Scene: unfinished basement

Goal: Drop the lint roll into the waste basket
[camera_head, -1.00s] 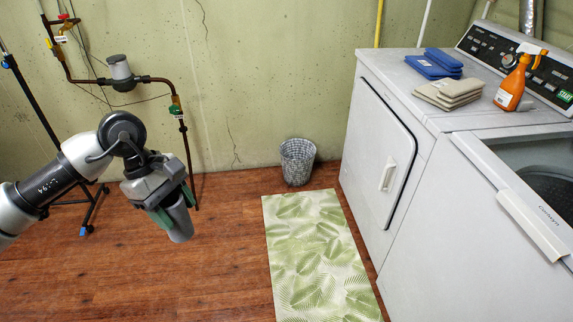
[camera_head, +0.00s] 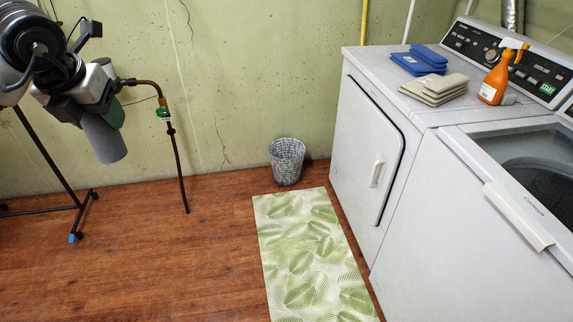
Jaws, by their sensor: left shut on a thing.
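My left gripper (camera_head: 100,115) is at the upper left of the head view, shut on the lint roll (camera_head: 104,139), a grey cylinder that hangs down tilted from the jaws. Its upper part is hidden by the gripper. The waste basket (camera_head: 287,163) is a grey mesh-patterned bin standing on the floor against the back wall, left of the white machines. The gripper and roll are well to the left of the basket in the picture and apart from it. My right gripper is not in view.
A green leaf-patterned mat (camera_head: 310,250) lies on the wood floor in front of the basket. A white dryer (camera_head: 365,150) and an open washer (camera_head: 450,240) fill the right side. A pipe (camera_head: 177,165) and a black stand (camera_head: 60,170) are at left. The floor left of the mat is clear.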

